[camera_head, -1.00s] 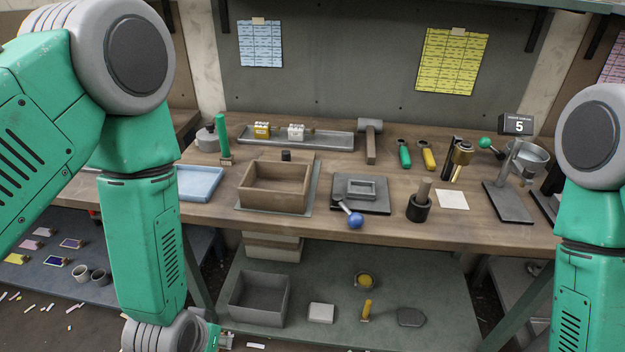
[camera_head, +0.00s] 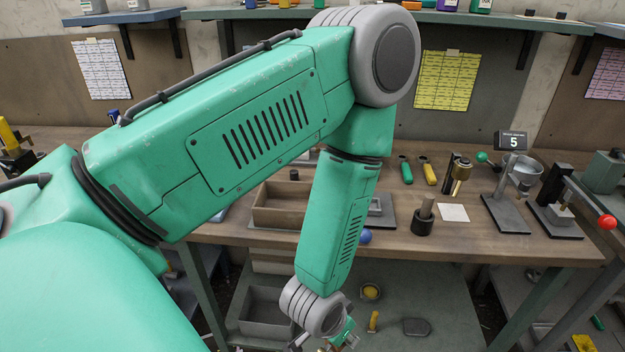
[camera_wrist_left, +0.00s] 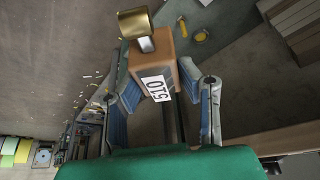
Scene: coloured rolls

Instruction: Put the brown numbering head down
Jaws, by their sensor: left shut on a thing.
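The brown numbering head (camera_wrist_left: 150,63) is a brown block with a white number label and a brass-coloured curved piece on a pale stem at its far end. In the left wrist view my left gripper (camera_wrist_left: 163,98) is shut on it, with one blue-padded finger on each side. In the head view my left gripper (camera_head: 342,336) is low, in front of the bench edge and over the lower shelf. The head it holds cannot be made out there. My left arm covers the left and middle of the bench. My right gripper is not in view.
The bench (camera_head: 400,238) carries a wooden box (camera_head: 275,213), a dark cup with a peg (camera_head: 423,220), a white sheet (camera_head: 453,212) and a stand with a "5" display (camera_head: 510,141). The lower shelf (camera_head: 440,300) holds a grey bin (camera_head: 262,312) and small items.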

